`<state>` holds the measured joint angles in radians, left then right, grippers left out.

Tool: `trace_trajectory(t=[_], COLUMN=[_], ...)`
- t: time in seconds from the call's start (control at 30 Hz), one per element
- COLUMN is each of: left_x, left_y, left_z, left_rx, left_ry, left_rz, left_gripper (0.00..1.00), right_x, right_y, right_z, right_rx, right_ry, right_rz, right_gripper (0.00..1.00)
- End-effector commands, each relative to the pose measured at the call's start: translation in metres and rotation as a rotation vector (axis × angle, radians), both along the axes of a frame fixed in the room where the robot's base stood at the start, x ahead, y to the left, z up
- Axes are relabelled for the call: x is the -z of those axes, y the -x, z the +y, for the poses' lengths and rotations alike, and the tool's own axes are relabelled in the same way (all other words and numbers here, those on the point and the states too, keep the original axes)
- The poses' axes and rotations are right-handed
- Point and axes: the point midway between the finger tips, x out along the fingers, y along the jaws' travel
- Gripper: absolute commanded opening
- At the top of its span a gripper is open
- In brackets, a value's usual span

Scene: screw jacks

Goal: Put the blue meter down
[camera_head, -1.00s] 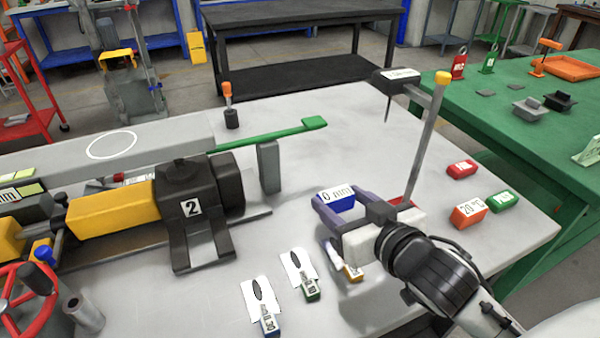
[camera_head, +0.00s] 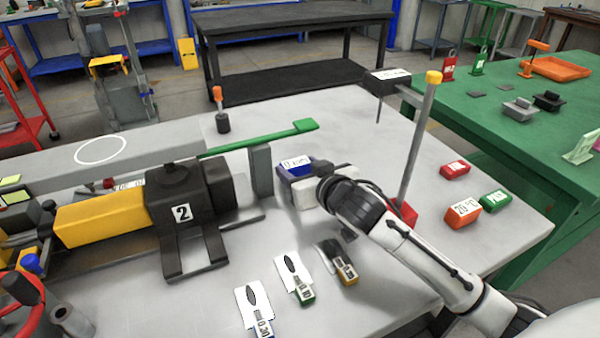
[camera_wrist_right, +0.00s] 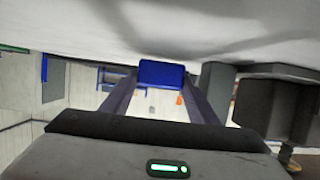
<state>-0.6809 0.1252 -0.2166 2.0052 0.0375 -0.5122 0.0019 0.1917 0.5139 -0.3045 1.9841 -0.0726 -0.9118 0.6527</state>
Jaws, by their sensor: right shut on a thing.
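The blue meter (camera_head: 295,168) has a white label with a 0 and mm-like lettering on top. It is held between the fingers of my right gripper (camera_head: 297,176), just right of the grey upright block (camera_head: 260,171). In the right wrist view the blue meter (camera_wrist_right: 162,74) sits between the two fingertips, close to the pale table surface. I cannot tell whether its underside touches the table. My left gripper is not in view.
The black machine marked 2 (camera_head: 184,212) stands to the left. A stand with a grey post (camera_head: 416,145) is right of my gripper. Three labelled tags, including a yellow one (camera_head: 346,271), lie in front. Red, orange and green blocks (camera_head: 463,211) lie at right.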

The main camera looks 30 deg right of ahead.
Motion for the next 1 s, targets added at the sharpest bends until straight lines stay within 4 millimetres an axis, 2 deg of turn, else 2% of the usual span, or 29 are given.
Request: trace_trajectory(t=[0.07,0.4,0.43,0.5,0.53,0.87,1.0], left_x=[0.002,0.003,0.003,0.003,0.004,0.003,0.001], left_y=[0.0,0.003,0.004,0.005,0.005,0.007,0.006], left_z=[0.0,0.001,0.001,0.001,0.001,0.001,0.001], left_rx=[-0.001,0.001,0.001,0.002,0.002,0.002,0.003], left_ry=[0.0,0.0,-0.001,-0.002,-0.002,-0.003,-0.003], left_rz=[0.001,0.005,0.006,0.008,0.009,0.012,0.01], left_gripper=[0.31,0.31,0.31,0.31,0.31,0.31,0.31], right_x=[0.007,0.01,0.01,0.01,0.01,0.005,0.001], right_y=[0.0,0.0,0.0,0.0,0.0,0.0,0.016], right_z=[0.0,0.0,0.0,0.0,0.0,0.0,0.001], right_rx=[-0.001,0.0,0.0,0.0,0.0,0.0,-0.001], right_ry=[0.0,-0.001,0.0,0.0,0.0,0.0,0.0], right_rz=[-0.002,-0.003,-0.001,-0.001,-0.001,-0.003,-0.001], right_gripper=[0.28,0.28,0.59,0.71,0.73,0.73,0.73])
